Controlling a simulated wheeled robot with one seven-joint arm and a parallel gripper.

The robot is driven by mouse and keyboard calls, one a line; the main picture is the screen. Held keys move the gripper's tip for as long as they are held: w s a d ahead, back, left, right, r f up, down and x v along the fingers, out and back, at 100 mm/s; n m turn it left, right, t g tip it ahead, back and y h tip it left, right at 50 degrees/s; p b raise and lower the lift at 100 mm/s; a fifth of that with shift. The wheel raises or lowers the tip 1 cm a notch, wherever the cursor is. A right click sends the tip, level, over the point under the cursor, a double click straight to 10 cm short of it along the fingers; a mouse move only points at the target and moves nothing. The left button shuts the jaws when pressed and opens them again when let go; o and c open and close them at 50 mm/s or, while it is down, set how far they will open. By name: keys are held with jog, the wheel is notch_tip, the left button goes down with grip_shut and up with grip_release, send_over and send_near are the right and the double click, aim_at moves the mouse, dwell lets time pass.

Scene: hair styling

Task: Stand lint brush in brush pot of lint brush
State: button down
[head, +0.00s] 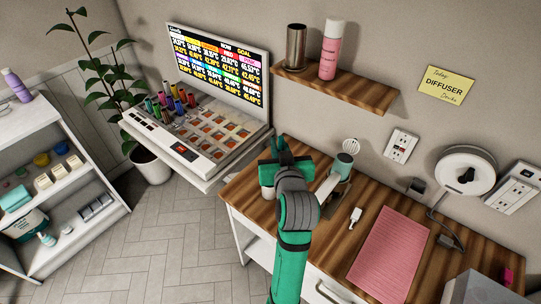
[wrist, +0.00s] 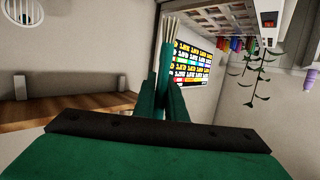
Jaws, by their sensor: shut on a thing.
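My gripper (head: 281,150) is over the left end of the wooden counter, seen from behind with its green fingers pointing away. In the wrist view the fingers (wrist: 168,55) are closed together on a thin, pale, ridged thing, which I take to be the lint brush (wrist: 171,27); only its end shows past the fingertips. In the head view the brush is hidden or too small to make out. A dark metallic cylinder (head: 296,47), probably the brush pot, stands upright on the wall shelf, above and apart from my gripper. Its inside cannot be seen.
A pink spray bottle (head: 331,50) stands beside the cylinder on the wooden shelf (head: 345,87). A pink mat (head: 390,250) lies on the counter (head: 245,190). A display case (head: 200,125) stands left.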

jog(key=w+a+f, duration=0.2)
jog(key=w+f, duration=0.4)
jog(key=f, duration=0.3)
jog(key=shift+w+f, duration=0.3)
jog(key=shift+f, duration=0.1)
jog(key=shift+f, duration=0.15)
jog(key=shift+f, duration=0.45)
jog(key=c, duration=1.8)
grip_release()
jog(key=shift+a, duration=0.2)
jog(key=shift+d, duration=0.1)
